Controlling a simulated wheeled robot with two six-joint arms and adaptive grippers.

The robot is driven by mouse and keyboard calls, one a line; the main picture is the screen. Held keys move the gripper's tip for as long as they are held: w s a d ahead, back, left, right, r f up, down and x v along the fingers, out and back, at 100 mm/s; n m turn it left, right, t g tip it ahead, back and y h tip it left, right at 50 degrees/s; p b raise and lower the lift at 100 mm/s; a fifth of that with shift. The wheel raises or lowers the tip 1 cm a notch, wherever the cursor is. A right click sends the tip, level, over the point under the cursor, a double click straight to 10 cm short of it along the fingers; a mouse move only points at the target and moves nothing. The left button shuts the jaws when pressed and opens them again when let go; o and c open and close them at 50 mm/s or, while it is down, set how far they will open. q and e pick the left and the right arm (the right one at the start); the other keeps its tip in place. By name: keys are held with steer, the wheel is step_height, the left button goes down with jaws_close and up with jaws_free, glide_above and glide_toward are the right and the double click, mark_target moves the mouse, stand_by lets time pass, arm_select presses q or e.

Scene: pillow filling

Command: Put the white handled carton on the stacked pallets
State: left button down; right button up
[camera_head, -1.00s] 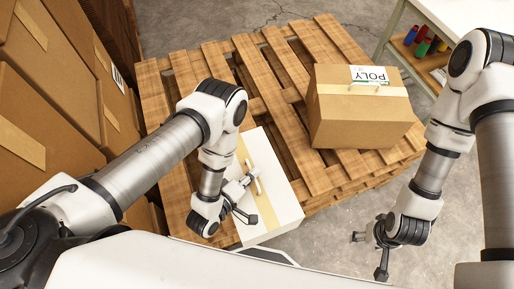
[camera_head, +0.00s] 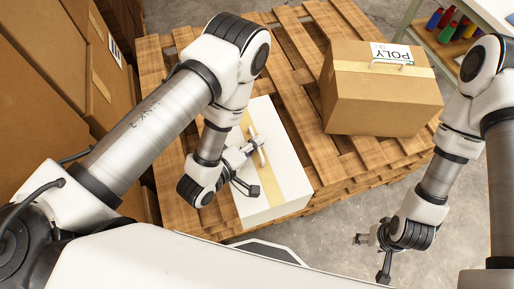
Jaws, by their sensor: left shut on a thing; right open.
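The white handled carton (camera_head: 286,172) has a tan tape strip and a white handle on top. It is in the lower middle of the head view, over the near left part of the stacked wooden pallets (camera_head: 305,60). Whether its underside touches the slats is hidden. My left gripper (camera_head: 252,165) is at the carton's top, shut on its handle. My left arm covers the carton's left side. My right gripper (camera_head: 374,257) is open and empty above the floor, to the right of the pallets.
A brown carton (camera_head: 375,110) with a POLY label and a handle sits on the right part of the pallets. Brown cartons (camera_head: 50,60) are stacked at the left. A shelf (camera_head: 455,45) with coloured rolls stands at the top right. Bare slats lie between the two cartons.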

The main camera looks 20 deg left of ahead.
mark_target(250, 118)
arm_select(q)
steer(key=shift+f+b, duration=0.1)
steer(key=shift+b, duration=0.2)
steer(key=w+a+b, duration=0.1)
steer(key=w, duration=0.2)
steer(key=w+a+b, duration=0.1)
steer(key=w+a, duration=0.1)
steer(key=w, duration=0.1)
steer(key=w+a+b, duration=0.1)
steer(key=w+b, duration=0.1)
steer(key=w, duration=0.2)
steer(key=shift+a+f, duration=0.25)
steer(key=shift+f, duration=0.15)
step_height(250, 118, down, 4)
steer(key=b, duration=0.3)
steer(key=shift+r, duration=0.3)
steer(key=c, duration=1.6)
jaws_free()
steer(key=shift+s, duration=0.1)
steer(key=o, duration=0.3)
steer(key=shift+o, duration=0.2)
steer(key=v, duration=0.7)
steer(key=shift+s+a+b, duration=0.1)
steer(key=shift+s+b, duration=0.15)
steer(key=shift+b, duration=0.05)
